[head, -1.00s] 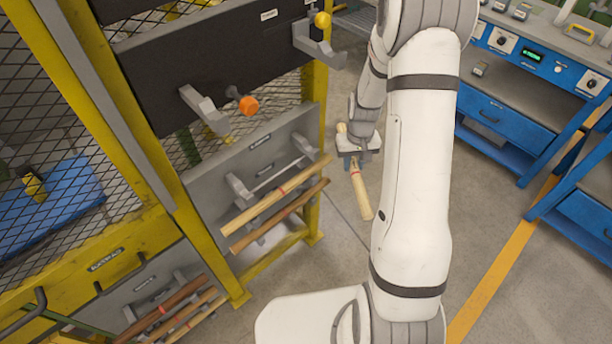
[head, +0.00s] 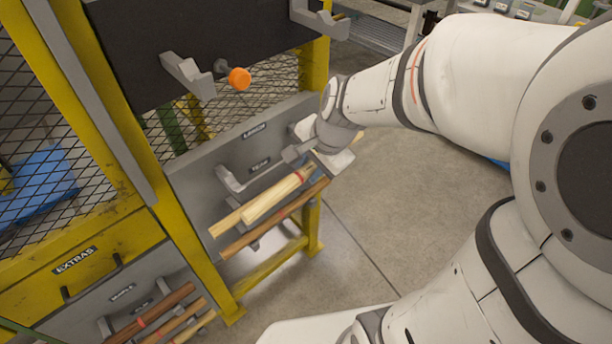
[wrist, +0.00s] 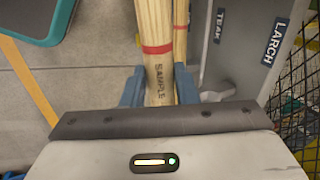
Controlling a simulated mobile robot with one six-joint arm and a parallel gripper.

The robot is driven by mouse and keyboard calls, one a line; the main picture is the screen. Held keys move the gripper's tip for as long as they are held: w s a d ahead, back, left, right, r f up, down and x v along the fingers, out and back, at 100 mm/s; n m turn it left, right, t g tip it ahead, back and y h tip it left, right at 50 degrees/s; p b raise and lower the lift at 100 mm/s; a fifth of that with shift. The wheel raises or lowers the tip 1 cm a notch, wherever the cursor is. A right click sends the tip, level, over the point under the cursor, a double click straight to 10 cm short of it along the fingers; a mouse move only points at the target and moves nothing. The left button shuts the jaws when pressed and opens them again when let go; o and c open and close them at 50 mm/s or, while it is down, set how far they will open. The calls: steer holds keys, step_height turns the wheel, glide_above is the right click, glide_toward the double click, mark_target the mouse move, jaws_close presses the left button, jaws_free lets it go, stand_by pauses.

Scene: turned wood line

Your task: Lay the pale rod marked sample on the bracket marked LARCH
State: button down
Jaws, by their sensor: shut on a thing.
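The pale sample rod (head: 272,197) is held in my gripper (head: 318,163). It slants down to the left, in front of the rack panel. The wrist view shows the word SAMPLE and a red band on the rod (wrist: 154,25), with the blue fingers of my gripper (wrist: 159,88) shut on either side of it. The LARCH label (head: 253,131) is on the grey panel, above the TEAK label (head: 259,166). A grey bracket hook (head: 231,179) below the LARCH label looks empty. The matching right hook is partly hidden by my gripper.
Another pale rod (head: 228,222) lies just behind the held one, and a brown rod (head: 262,228) lies below. An orange knob (head: 239,78) and a grey hook (head: 188,75) stick out above. More rods (head: 152,318) rest at lower left. Open floor (head: 365,220) lies right.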

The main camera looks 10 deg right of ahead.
steer(key=shift+s+a+r+m, duration=0.1)
steer(key=shift+s+a+m, duration=0.2)
steer(key=shift+s+a, duration=0.15)
steer(key=w+a+f+b, duration=0.1)
steer(key=w+a+f, duration=0.2)
steer(key=w+a, duration=0.3)
steer(key=shift+w, duration=1.45)
jaws_free()
stand_by(0.6)
stand_by(0.3)
